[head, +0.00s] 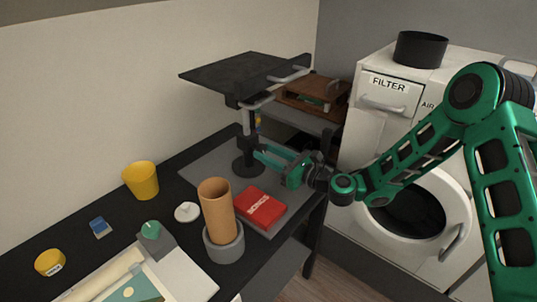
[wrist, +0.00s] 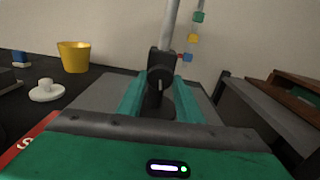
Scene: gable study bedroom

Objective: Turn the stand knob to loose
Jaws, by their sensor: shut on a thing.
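The stand (head: 247,172) rises from the desk on a round dark base, with a dark tilted board (head: 235,75) on top. Its dark knob (wrist: 161,75) sits on the pole in the wrist view, with a small pale mark on its face. My gripper (head: 260,153) reaches in from the right at the pole's collar. Its two green fingers lie on either side of the knob in the wrist view, and it is shut on the knob. In the head view the fingers hide most of the knob. Any loose or tight marking is too small to read.
A red book (head: 262,206) and a cork-coloured cylinder (head: 216,208) in a grey holder stand in front of the stand. A yellow cup (head: 141,180) is to the left. A brown wooden box (head: 313,92) and a white washing machine (head: 385,130) are to the right.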

